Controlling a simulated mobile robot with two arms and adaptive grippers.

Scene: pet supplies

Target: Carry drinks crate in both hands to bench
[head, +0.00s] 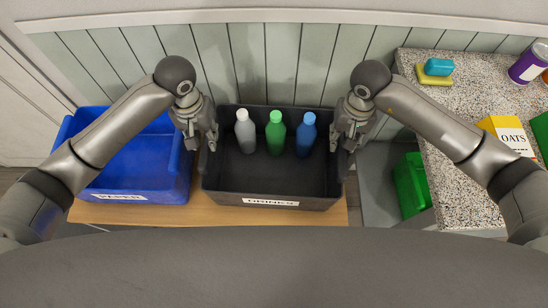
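The drinks crate (222,187) is a dark grey open box with a white "DRINKS" label on its near wall. It stands on a wooden bench or table (200,215). Three bottles stand upright inside near its back: white (245,133), green (276,133) and blue (306,136). My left gripper (208,144) is at the crate's left wall, and my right gripper (341,143) is at its right wall. Both point down at the rim. Whether the fingers are closed on the walls cannot be made out.
A blue crate (180,187) labelled "PAPER" stands close on the left. On the right, a speckled counter (450,130) holds sponges (437,70), an oats box (507,133) and a purple can (528,64). A green crate (410,185) sits lower beside it. A panelled wall is behind.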

